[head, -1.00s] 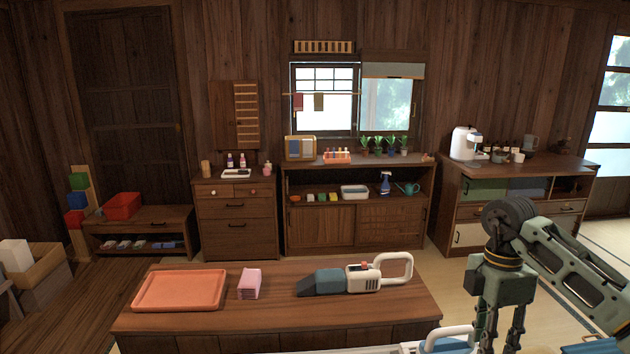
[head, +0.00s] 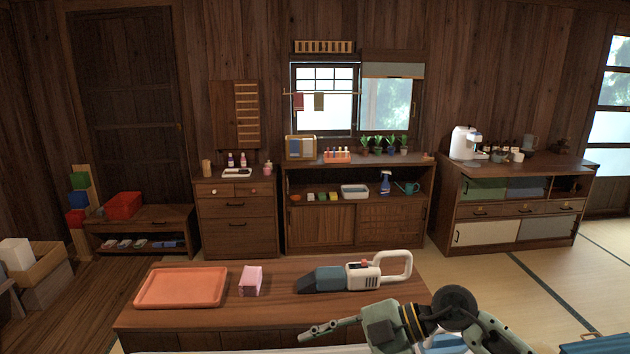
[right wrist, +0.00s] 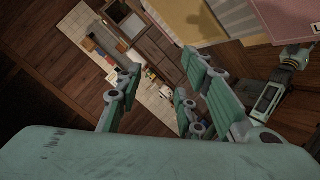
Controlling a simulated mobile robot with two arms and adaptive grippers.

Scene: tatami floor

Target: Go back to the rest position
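My right gripper (head: 318,331) is at the bottom of the head view, in front of the near edge of the wooden table, pointing left. It holds nothing that I can see. In the right wrist view its fingers (right wrist: 160,100) stand apart with a gap between them, and floor and furniture show through it. Green arm parts of mine also show at the right of that view. My left gripper does not show in the head view.
The wooden table (head: 220,322) bears an orange tray (head: 180,287), a pink block-like stack (head: 251,281) and a handheld vacuum (head: 355,276). A blue and white thing (head: 440,345) is partly hidden by my right arm.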

